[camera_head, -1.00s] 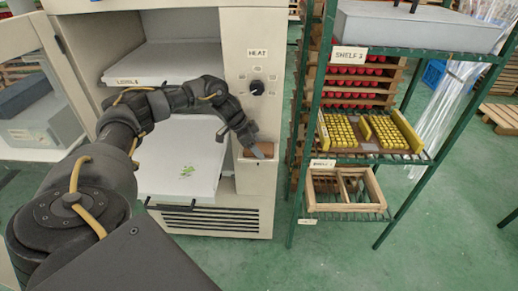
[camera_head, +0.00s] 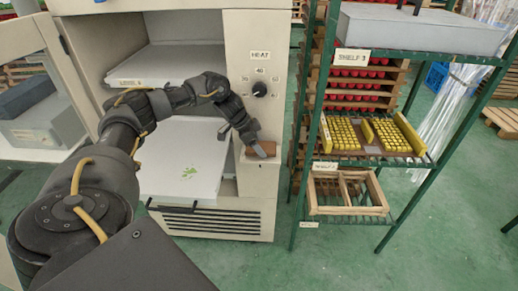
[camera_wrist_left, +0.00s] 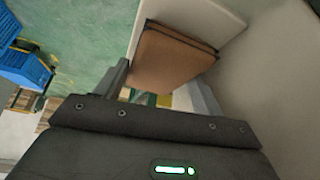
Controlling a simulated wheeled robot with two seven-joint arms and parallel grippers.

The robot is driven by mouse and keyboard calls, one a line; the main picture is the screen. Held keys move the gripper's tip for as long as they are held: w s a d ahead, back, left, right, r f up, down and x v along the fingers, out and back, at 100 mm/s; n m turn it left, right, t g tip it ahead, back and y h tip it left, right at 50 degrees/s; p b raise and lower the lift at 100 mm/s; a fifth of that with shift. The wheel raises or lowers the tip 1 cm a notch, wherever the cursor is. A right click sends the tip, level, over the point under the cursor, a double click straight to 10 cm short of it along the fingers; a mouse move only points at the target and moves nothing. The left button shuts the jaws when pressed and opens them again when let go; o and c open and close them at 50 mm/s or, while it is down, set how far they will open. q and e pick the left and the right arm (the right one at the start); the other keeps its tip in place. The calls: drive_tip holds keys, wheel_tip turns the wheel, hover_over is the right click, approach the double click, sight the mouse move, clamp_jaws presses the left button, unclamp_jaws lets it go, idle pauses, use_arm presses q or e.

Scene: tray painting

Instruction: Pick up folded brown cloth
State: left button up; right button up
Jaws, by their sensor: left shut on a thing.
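The folded brown cloth (camera_head: 264,152) is at the small pale holder (camera_head: 251,179) on the cabinet's front, below the heat dial. It fills the upper middle of the left wrist view (camera_wrist_left: 172,56), showing as a folded brown pad with dark edges. My left gripper (camera_head: 257,149) is shut on the cloth. Its two fingers (camera_wrist_left: 160,88) show on either side of the cloth's near end in the left wrist view. The cloth shows above the holder's top edge; I cannot tell whether its lower end is clear of it. My right gripper is not in view.
The open cabinet has a pale upper shelf (camera_head: 180,63) and a pulled-out lower tray (camera_head: 160,165) with a green mark. A green-framed rack (camera_head: 323,190) stands close on the right, with yellow pieces (camera_head: 345,133) and a wooden crate (camera_head: 348,209). Green floor is clear in front.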

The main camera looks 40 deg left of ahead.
use_arm(q)
drive_tip(key=s+d+r+b, duration=0.1)
drive_tip(key=s+d+r, duration=0.8)
drive_tip(key=s+r, duration=0.1)
drive_tip(key=shift+s+d+r, duration=0.2)
drive_tip(key=shift+r, duration=0.55)
